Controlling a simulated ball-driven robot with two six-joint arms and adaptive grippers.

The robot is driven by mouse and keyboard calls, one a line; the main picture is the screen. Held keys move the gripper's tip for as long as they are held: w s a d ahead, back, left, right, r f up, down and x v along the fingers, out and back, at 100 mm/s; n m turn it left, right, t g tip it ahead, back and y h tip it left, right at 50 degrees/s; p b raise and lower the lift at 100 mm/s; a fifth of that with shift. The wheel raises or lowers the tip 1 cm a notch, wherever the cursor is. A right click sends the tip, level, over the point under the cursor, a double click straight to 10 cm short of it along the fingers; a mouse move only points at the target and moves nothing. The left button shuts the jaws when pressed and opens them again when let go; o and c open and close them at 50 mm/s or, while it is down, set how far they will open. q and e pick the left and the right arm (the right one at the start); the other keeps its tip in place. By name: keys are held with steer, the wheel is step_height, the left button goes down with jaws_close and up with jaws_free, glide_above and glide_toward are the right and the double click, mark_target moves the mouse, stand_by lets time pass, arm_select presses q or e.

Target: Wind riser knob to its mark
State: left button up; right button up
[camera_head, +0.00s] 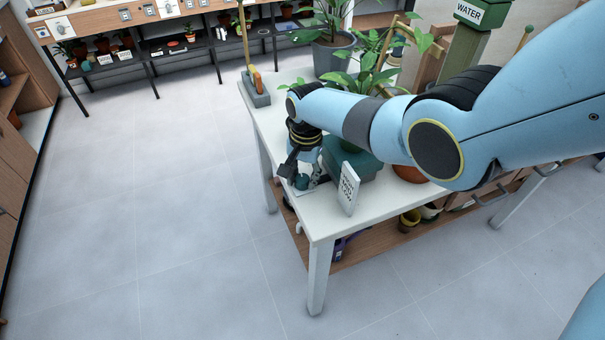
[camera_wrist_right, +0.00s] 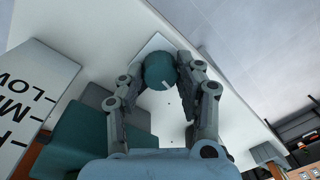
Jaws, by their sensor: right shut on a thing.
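The riser knob (camera_wrist_right: 158,70) is a round dark teal knob with a short pale line on its side, on a light plate (camera_wrist_right: 163,112) in the right wrist view. My right gripper (camera_wrist_right: 160,66) has its two fingers on either side of it and is shut on it. In the head view the right gripper (camera_head: 303,172) reaches down to the knob (camera_head: 302,183) at the table's left edge. My left gripper is out of view.
A teal planter base (camera_head: 350,163) stands right beside the gripper on the white table (camera_head: 330,222). Potted plants (camera_head: 333,52) and a green WATER post (camera_head: 468,40) stand behind. A grey block with an upright stick (camera_head: 257,98) is at the back left.

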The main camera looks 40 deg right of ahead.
steer(key=n, duration=0.5)
steer(key=shift+n, duration=0.3)
steer(key=n, duration=0.5)
steer(key=shift+g, duration=0.3)
steer(key=n, duration=0.5)
steer(key=shift+d+n, duration=0.1)
steer(key=shift+n, duration=0.3)
steer(key=shift+w+n+b, duration=0.1)
steer(key=shift+n+b, duration=0.3)
steer(key=shift+n, duration=1.9)
steer(key=o, duration=1.1)
steer(key=shift+o, duration=0.2)
steer(key=shift+r, duration=0.1)
